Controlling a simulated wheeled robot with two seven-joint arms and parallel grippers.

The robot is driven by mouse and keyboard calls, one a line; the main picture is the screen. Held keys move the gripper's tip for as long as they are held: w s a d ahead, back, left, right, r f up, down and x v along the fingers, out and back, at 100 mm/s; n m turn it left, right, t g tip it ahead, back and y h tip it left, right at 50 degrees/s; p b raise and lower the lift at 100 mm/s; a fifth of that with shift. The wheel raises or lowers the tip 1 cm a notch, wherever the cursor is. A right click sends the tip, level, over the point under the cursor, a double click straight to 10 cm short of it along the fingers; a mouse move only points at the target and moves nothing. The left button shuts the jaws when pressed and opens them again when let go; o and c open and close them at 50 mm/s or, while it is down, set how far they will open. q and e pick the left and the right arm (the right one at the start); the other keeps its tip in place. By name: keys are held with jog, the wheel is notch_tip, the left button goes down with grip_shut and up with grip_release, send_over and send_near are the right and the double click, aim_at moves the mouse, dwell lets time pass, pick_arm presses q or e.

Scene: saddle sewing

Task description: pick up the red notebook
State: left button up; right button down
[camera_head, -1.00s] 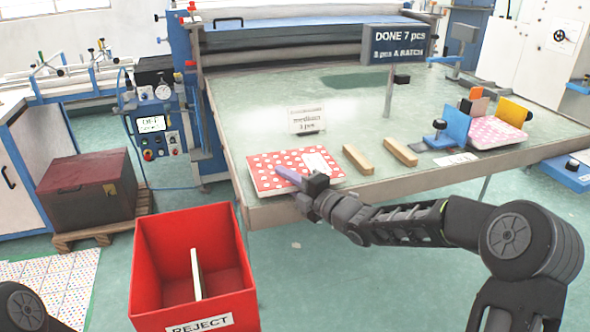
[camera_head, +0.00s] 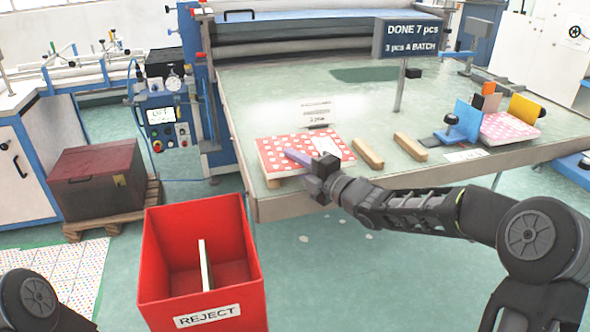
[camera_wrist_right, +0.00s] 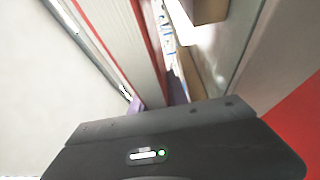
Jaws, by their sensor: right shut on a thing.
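The red notebook (camera_head: 283,146) with white polka dots is at the front left corner of the table (camera_head: 345,105). It appears slightly raised off the tabletop. My right gripper (camera_head: 299,158) comes in from the front right and is shut on the notebook's front edge; a purple-grey finger lies across the dotted cover. In the right wrist view the notebook (camera_wrist_right: 136,38) shows edge-on, pale pages between red covers, beyond my gripper (camera_wrist_right: 176,98).
Two wooden blocks (camera_head: 368,153) (camera_head: 410,147) lie right of the notebook. A pink dotted notebook (camera_head: 508,127) sits in a holder at the right.

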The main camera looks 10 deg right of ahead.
notch_tip(320, 180, up, 7)
jog(key=shift+r, duration=0.15)
dwell(0.7)
